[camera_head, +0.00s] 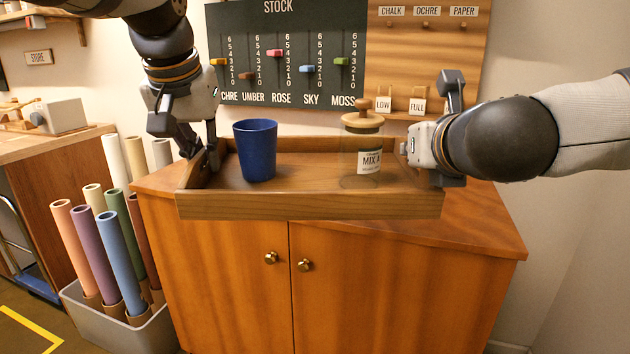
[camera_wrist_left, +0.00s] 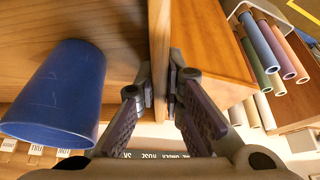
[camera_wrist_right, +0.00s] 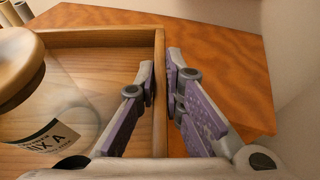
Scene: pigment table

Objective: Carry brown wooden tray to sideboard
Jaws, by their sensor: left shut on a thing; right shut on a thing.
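The brown wooden tray (camera_head: 310,206) is in the middle of the head view, over the top of the sideboard (camera_head: 480,232). I cannot tell whether it touches the top. My left gripper (camera_head: 207,160) is shut on the tray's left wall, which also shows in the left wrist view (camera_wrist_left: 160,40). My right gripper (camera_head: 412,150) is shut on the right wall, seen between the fingers in the right wrist view (camera_wrist_right: 160,85). A dark blue cup (camera_head: 256,150) stands upright in the tray at left. A clear jar labelled MIX A (camera_head: 368,162) with a wooden lid stands at right.
A grey bin (camera_head: 125,328) of coloured paper rolls stands left of the sideboard. A stock board (camera_head: 290,50) and a wooden tag board (camera_head: 425,50) are on the wall behind. A wooden bench (camera_head: 40,147) is at far left. The sideboard's right front top is bare.

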